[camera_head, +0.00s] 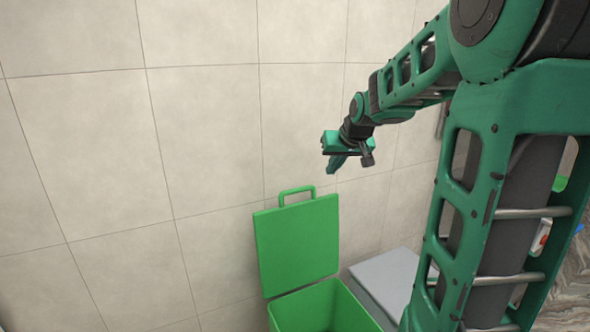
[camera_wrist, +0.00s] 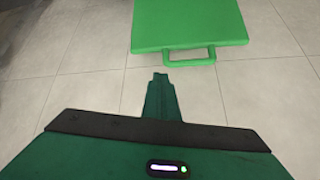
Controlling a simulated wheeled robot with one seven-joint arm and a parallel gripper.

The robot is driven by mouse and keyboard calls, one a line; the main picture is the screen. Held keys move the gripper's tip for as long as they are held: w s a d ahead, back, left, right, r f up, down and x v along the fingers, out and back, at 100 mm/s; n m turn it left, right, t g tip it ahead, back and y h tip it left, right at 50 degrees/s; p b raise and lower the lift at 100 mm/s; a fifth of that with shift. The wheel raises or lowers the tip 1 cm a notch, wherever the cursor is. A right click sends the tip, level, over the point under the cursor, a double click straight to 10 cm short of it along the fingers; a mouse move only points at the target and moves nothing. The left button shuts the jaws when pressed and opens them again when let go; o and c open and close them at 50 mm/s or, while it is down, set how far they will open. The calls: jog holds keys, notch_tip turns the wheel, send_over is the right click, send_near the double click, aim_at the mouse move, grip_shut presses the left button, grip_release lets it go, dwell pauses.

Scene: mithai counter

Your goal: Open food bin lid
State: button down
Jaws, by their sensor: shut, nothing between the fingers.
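The green food bin (camera_head: 318,309) stands at the bottom of the head view, against the tiled wall. Its green lid (camera_head: 297,240) is raised and stands roughly upright at the back of the bin, with the loop handle (camera_head: 297,195) at the top. The bin's opening shows. My gripper (camera_head: 337,163) is above and slightly right of the lid handle, apart from it. In the wrist view, the lid (camera_wrist: 188,22) is at the top with its handle (camera_wrist: 187,57) facing my gripper (camera_wrist: 160,80). The fingers are shut together and hold nothing.
A grey box-like thing (camera_head: 386,277) stands just right of the bin. The pale tiled wall (camera_head: 120,150) runs behind the bin and fills the left. My arm covers the right side of the head view.

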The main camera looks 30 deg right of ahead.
jog(key=c, duration=2.2)
grip_release()
jog(key=s+a+f+g, duration=0.2)
jog(key=s+a+f, duration=0.1)
jog(key=s, duration=0.8)
jog(key=s+a+f+m+g+y, duration=0.1)
jog(key=s+a+f+g, duration=0.2)
jog(key=s, duration=0.8)
jog(key=s+a+f+m+g, duration=0.1)
jog(key=s+a+f+g, duration=0.1)
jog(key=s, duration=0.8)
jog(key=shift+s+a+f+y, duration=0.4)
jog(key=shift+a+f, duration=0.45)
jog(key=shift+f, duration=0.05)
jog(key=o, duration=0.5)
jog(key=shift+s, duration=0.25)
jog(key=shift+g, duration=0.3)
